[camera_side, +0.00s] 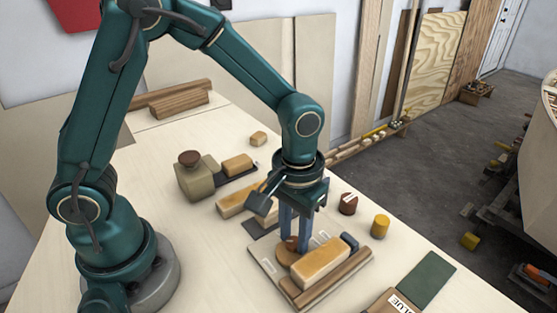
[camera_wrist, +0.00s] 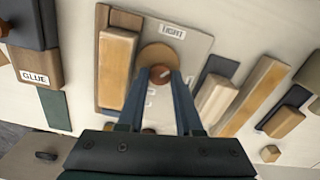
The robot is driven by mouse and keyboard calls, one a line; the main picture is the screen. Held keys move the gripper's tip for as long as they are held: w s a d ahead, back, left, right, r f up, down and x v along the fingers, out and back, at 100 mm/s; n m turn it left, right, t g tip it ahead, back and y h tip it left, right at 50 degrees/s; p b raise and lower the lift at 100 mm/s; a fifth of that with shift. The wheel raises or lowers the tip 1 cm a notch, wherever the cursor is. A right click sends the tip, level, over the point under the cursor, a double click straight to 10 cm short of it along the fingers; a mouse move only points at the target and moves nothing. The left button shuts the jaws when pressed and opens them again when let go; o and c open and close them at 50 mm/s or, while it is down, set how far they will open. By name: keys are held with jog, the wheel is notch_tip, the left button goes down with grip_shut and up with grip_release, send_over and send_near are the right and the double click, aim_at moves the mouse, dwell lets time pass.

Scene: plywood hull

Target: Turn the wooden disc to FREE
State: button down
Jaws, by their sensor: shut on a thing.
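The wooden disc (camera_wrist: 155,53) lies on a pale board (camera_wrist: 195,48) with a label reading TIGHT at its top edge in the wrist view. A small reddish-brown knob piece (camera_wrist: 160,72) on the disc sits between my fingertips. My gripper (camera_wrist: 159,75) points down and is shut on it. In the side view my gripper (camera_side: 293,243) stands over the disc (camera_side: 284,258), which is partly hidden by the fingers. Other marks on the board, near the fingers, are too small or covered to read; I cannot make out FREE.
A tan block (camera_side: 320,265) and a brown strip (camera_side: 335,282) lie right beside the disc. A yellow cylinder (camera_side: 380,225) and a dark brown cylinder (camera_side: 348,204) stand to the right. A GLUE-labelled block (camera_wrist: 35,70) and a green slab (camera_side: 427,277) lie further off.

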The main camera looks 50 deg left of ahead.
aim_at(293, 241)
jog(key=m, duration=1.3)
jog(key=shift+s, duration=0.1)
jog(key=shift+m, duration=0.5)
jog(key=c, duration=0.6)
grip_release()
jog(key=shift+r, duration=2.6)
